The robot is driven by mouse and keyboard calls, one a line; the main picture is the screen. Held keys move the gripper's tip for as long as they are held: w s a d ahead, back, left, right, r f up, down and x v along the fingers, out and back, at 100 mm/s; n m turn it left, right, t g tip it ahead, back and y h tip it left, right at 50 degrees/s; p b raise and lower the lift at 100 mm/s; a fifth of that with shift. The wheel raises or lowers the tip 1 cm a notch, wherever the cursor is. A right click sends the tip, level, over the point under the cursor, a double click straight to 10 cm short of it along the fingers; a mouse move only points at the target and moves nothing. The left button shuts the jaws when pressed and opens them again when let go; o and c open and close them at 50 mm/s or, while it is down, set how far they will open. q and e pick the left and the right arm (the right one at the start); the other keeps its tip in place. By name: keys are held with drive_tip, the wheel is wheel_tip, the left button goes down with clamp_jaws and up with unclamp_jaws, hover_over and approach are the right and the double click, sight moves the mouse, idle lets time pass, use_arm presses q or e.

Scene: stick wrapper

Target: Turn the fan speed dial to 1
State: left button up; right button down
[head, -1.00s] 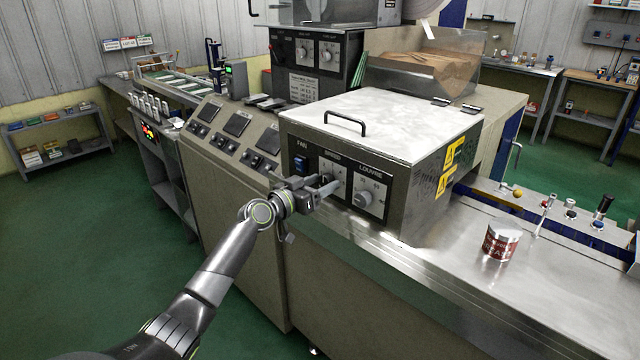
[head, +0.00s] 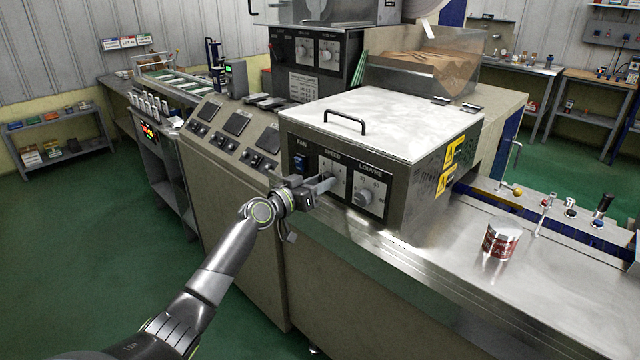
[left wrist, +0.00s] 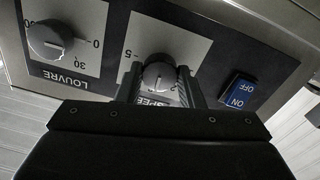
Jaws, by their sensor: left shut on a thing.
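The fan speed dial (left wrist: 159,77) is a grey round knob on a pale square plate, seen in the left wrist view, with the plate partly covered by my gripper. In the head view the speed panel (head: 333,168) shows on the front of the box, and the dial itself is mostly hidden by my fingers. My left gripper (head: 322,187) is at the dial; in the left wrist view its two fingers (left wrist: 160,85) stand on either side of the knob, shut on it. My right gripper is not in view.
The louvre dial (head: 363,198) sits to the right of the speed dial in the head view. The blue fan switch (head: 300,163) is to the left. A lid handle (head: 345,122) is on top of the box. A red-and-white can (head: 501,239) stands on the metal counter (head: 450,262).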

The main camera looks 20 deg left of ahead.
use_arm(q)
drive_tip(key=shift+n+p, duration=1.7)
drive_tip(key=shift+n, duration=6.8)
drive_tip(key=shift+f, duration=0.1)
drive_tip(key=o, duration=1)
drive_tip(key=shift+s+a, duration=0.1)
drive_tip(key=b+v, duration=0.1)
drive_tip(key=v, duration=1.6)
drive_tip(key=shift+s+f, duration=0.15)
